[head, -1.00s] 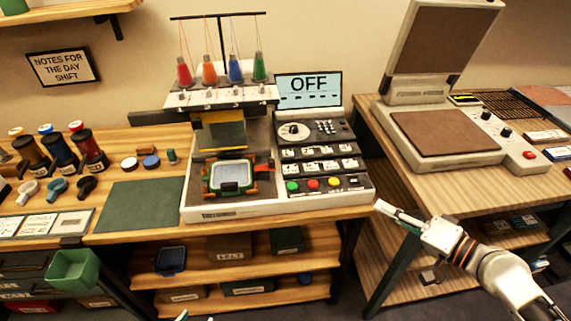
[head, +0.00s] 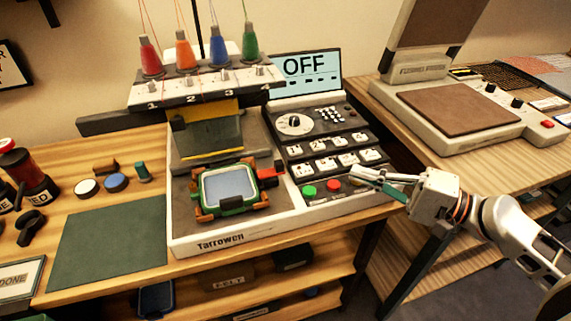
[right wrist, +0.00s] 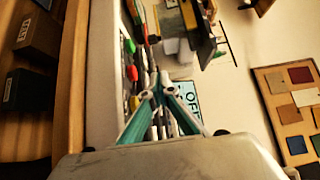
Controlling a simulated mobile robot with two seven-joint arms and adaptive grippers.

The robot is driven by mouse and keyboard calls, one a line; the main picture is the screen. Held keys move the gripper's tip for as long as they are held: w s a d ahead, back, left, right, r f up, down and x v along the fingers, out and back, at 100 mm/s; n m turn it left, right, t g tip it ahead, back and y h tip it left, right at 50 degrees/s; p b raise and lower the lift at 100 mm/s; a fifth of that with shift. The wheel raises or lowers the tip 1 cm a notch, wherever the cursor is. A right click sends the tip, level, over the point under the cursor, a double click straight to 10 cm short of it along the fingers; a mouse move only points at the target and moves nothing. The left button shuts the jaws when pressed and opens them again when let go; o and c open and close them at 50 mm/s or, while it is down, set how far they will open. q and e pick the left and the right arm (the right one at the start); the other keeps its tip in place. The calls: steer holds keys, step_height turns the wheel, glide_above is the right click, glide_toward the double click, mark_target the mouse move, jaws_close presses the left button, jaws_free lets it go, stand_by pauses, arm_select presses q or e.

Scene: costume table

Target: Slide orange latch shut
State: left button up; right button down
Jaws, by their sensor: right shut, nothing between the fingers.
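The embroidery machine (head: 225,238) stands on the wooden table. A green hoop frame (head: 237,208) with orange corner pieces lies on its bed around a pale panel (head: 228,187). My left gripper is not in view.
The control panel has green (head: 309,191) and red (head: 333,186) buttons near my right gripper. A screen (head: 306,72) reads OFF. Thread cones stand above the machine head. A heat press (head: 455,124) stands on the right table. A green mat (head: 110,245) lies clear at left.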

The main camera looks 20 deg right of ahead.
mark_target(299, 175)
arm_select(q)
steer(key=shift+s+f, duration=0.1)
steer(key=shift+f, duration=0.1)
arm_select(e)
steer(key=shift+w+a+f, duration=0.1)
steer(key=shift+f, duration=0.1)
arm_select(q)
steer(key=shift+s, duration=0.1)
